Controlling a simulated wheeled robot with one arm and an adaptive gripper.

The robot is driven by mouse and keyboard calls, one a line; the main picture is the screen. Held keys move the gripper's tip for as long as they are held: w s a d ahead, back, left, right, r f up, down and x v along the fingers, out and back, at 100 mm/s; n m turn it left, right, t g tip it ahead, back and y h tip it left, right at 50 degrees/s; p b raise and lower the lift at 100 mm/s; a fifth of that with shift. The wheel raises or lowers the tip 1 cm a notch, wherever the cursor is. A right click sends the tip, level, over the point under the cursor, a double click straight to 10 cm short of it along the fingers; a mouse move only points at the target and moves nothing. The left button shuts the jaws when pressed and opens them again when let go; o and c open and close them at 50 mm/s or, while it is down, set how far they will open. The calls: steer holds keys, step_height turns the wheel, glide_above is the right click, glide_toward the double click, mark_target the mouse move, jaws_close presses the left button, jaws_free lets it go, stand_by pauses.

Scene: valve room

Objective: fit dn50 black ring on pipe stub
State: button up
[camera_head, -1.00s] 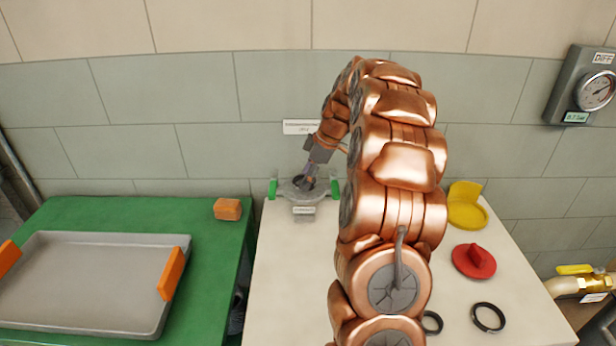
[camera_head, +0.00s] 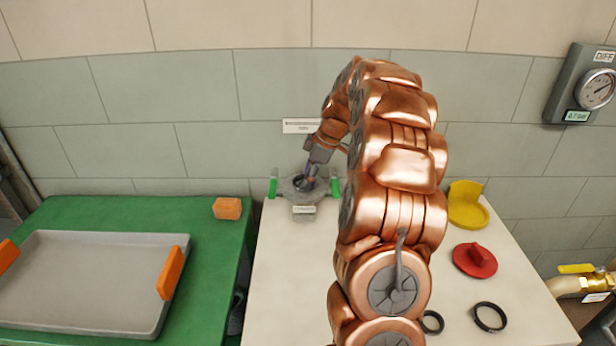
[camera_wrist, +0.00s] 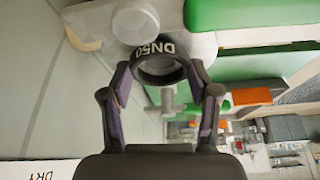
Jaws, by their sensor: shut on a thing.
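A black ring marked DN50 (camera_wrist: 165,50) is between my gripper's fingertips in the wrist view. My gripper (camera_wrist: 160,72) is shut on it. In the head view my gripper (camera_head: 310,174) is low over a grey round fitting (camera_head: 304,194) between two green blocks at the back of the white bench. The grey fitting also shows behind the ring in the wrist view (camera_wrist: 85,20). The pipe stub cannot be made out clearly, and I cannot tell whether the ring is around it or just above it.
Two black rings (camera_head: 490,317) (camera_head: 432,322), a red knobbed disc (camera_head: 475,260) and a yellow part (camera_head: 467,206) lie on the bench's right. A green table (camera_head: 215,250) at left holds a grey tray (camera_head: 90,290) and an orange block (camera_head: 228,208). The wall is close behind the fitting.

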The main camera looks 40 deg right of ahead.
steer(key=o, duration=1)
steer(key=shift+o, duration=1)
steer(key=shift+r, duration=0.15)
steer(key=shift+r, duration=3.35)
